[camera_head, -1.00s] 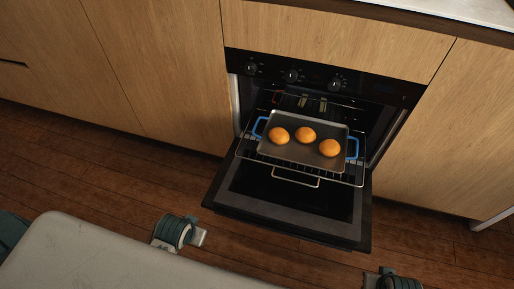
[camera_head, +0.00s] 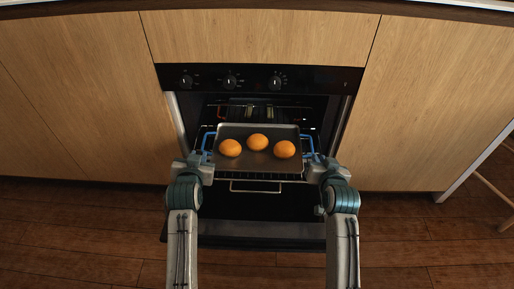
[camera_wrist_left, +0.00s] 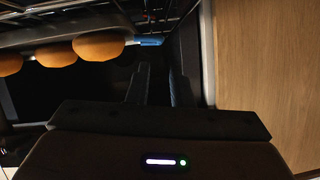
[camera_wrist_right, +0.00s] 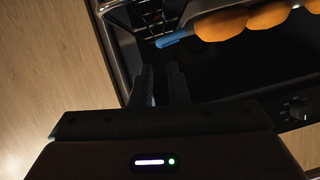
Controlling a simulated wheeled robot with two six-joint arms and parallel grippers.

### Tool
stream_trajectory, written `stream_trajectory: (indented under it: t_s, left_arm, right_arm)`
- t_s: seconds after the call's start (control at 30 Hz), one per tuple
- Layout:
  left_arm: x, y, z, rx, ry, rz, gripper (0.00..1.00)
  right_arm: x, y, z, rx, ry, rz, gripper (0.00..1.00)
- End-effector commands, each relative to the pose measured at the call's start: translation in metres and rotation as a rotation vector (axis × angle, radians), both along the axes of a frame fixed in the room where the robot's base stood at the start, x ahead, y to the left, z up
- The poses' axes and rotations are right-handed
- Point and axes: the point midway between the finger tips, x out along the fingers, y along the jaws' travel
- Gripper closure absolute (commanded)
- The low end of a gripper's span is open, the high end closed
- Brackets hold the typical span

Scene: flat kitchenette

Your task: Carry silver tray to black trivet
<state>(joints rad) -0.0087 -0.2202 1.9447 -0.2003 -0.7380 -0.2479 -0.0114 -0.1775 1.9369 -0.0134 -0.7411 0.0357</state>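The silver tray (camera_head: 284,132) sits on the pulled-out rack of the open oven and carries several round orange-brown buns (camera_head: 257,142). It has a blue handle at its left end (camera_head: 208,142) and another at its right end (camera_head: 307,147). My left gripper (camera_head: 203,160) is just in front of the left handle, my right gripper (camera_head: 318,163) just in front of the right one. In the left wrist view the fingers (camera_wrist_left: 158,75) are apart with the handle beyond them. In the right wrist view the fingers (camera_wrist_right: 160,75) are also apart, short of the handle. I see no black trivet.
The oven door (camera_head: 262,232) is folded down below the tray. The wire rack (camera_head: 262,177) is out under it. Wooden cabinet fronts (camera_head: 90,95) stand on both sides. Bare wooden floor (camera_head: 80,230) lies in front, and part of a wooden stool shows at the far right.

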Motion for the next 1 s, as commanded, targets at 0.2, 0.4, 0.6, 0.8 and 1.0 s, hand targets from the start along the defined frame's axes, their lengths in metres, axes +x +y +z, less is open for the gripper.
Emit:
stream_trajectory:
  t_s: [0.2, 0.4, 0.6, 0.8, 1.0]
  left_arm:
    - [0.004, 0.000, -0.002, 0.000, 0.001, 0.000, 0.80]
    - [0.029, 0.002, -0.012, 0.002, 0.002, 0.000, 0.80]
    - [0.064, 0.004, -0.026, 0.002, 0.003, -0.001, 0.80]
    - [0.089, 0.006, -0.037, 0.001, 0.004, 0.000, 0.80]
    - [0.099, 0.006, -0.041, -0.001, 0.003, 0.000, 0.80]
  right_arm:
    - [0.004, 0.000, -0.002, -0.001, 0.002, 0.001, 0.86]
    - [0.029, 0.001, -0.012, -0.004, 0.002, 0.001, 0.86]
    - [0.064, 0.003, -0.026, -0.004, 0.003, 0.001, 0.86]
    - [0.089, 0.005, -0.037, -0.002, 0.003, 0.000, 0.86]
    - [0.099, 0.005, -0.041, -0.002, 0.003, 0.000, 0.86]
